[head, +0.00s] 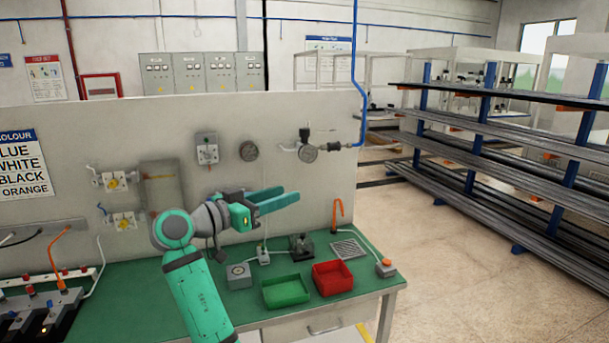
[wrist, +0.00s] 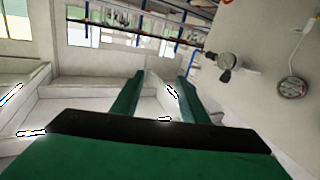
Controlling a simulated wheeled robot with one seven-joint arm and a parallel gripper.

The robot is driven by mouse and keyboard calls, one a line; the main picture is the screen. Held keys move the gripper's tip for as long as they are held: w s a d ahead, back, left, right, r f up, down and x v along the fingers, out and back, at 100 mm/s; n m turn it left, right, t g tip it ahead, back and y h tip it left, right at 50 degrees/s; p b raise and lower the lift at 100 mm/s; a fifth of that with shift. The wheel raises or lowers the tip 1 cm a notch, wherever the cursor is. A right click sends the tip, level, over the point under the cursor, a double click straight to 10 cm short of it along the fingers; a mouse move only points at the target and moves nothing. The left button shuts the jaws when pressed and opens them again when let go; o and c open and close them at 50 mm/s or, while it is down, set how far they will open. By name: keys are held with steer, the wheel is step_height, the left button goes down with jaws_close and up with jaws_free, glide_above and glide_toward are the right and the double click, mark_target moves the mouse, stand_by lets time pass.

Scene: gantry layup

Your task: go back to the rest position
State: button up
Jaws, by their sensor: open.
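My gripper (head: 285,199) is raised above the green bench (head: 132,274) in the head view, pointing right, in front of the grey back panel. Its two green fingers are apart with nothing between them. In the wrist view the open fingers (wrist: 158,98) show with only background beyond them. My green and grey arm reaches up from the bottom of the head view and hides part of the bench.
A green tray (head: 286,303) and a red tray (head: 318,293) stand on the bench below my gripper. Racks of long bars (head: 480,140) stand right, beyond open floor (head: 450,260).

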step_height(320, 180, down, 16)
steer(key=w+r+n+t+y, duration=0.1)
steer(key=w+n+t+y, duration=0.1)
steer(key=n+y, duration=0.15)
steer(key=s+f+n+y, duration=0.2)
steer(key=s+f, duration=0.3)
steer(key=f, duration=0.6)
steer(key=s+f+n+y, duration=0.25)
steer(key=s+f, duration=0.25)
steer(key=f, duration=0.6)
steer(key=s+f+n+y, duration=0.25)
steer(key=s+f, duration=0.35)
steer(key=f, duration=0.5)
steer(key=s+d+f+y, duration=0.15)
steer(key=s+f, duration=0.25)
steer(key=s, duration=0.7)
steer(key=s+f+y, duration=0.2)
steer(key=s+f, duration=0.1)
steer(key=s, duration=0.7)
steer(key=s+d+r+m+t, duration=0.1)
steer(key=s+r, duration=0.4)
steer(key=s, duration=0.6)
steer(key=s+d+r, duration=0.3)
steer(key=s+r, duration=0.2)
steer(key=s, duration=0.6)
steer(key=shift+d+r+m+t+h, duration=0.2)
steer(key=shift+m+t+h, duration=0.1)
steer(key=shift+m+t, duration=0.1)
steer(key=shift+w, duration=0.1)
